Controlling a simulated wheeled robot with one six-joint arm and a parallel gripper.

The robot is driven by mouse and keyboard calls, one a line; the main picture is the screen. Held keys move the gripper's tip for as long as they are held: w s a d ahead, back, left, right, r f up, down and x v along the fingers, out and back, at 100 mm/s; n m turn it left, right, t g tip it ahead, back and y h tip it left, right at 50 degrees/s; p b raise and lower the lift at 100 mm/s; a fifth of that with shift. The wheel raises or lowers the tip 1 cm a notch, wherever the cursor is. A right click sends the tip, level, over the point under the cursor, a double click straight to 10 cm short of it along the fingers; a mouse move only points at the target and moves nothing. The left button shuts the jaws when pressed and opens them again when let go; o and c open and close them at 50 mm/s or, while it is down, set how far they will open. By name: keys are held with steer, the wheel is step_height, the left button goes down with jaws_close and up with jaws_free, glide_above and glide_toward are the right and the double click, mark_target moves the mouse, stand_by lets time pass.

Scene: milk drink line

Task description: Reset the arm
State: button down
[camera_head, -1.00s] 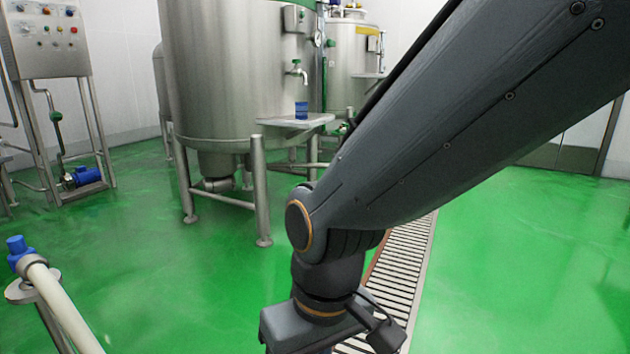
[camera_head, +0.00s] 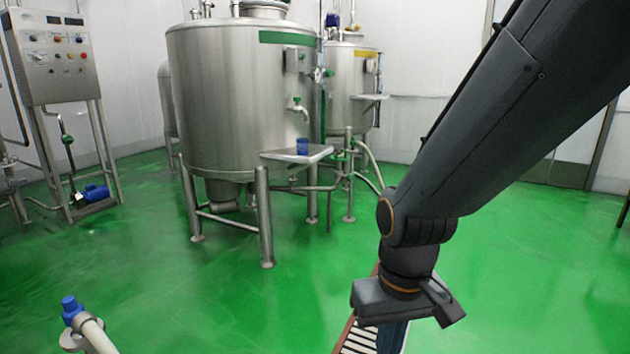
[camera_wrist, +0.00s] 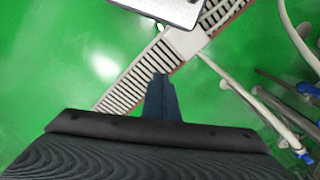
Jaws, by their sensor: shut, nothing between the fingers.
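My arm comes in from the upper right in the head view and bends down at a dark grey wrist. My gripper (camera_head: 392,338) points down at the bottom edge of that view, its tips cut off by the frame. In the wrist view my gripper (camera_wrist: 162,85) shows as narrow dark blue fingers, shut and empty, over the floor drain grate (camera_wrist: 133,82). No object touches the fingers.
A large steel tank (camera_head: 235,110) with a tap stands at centre; a blue cup (camera_head: 302,146) sits on its side shelf (camera_head: 275,155). A control panel (camera_head: 55,60) stands left. A blue-ended hose (camera_head: 95,338) is lower left. Green floor is open at right.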

steer(key=s+d+r+m+p, duration=0.2)
steer(key=d+r+p, duration=0.6)
steer(key=r+p, duration=0.1)
steer(key=shift+r+p, duration=0.15)
steer(key=shift+p, duration=0.2)
